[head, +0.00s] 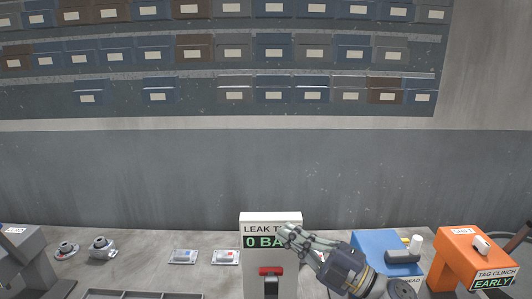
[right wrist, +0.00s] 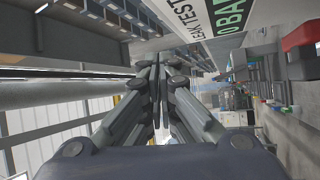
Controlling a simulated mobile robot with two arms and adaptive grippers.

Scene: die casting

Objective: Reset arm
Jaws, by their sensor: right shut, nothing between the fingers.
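My right gripper (head: 287,236) is in front of the upper right part of the white leak test box (head: 257,220), covering part of its "0 BAR" display. Its arm comes in from the lower right. In the right wrist view the gripper's fingers (right wrist: 160,70) are drawn together with nothing between them. The leak test sign (right wrist: 205,25) shows at the top of that view. A red part (head: 270,271) sits on the front of the box. My left gripper is not in view.
An orange tag clinch machine (head: 462,250) and a blue block (head: 375,242) stand to the right. Two small metal parts (head: 101,247) and two small plates (head: 184,257) lie on the left of the bench. A grey tray (head: 130,294) is at the front. Bins (head: 235,50) line the wall.

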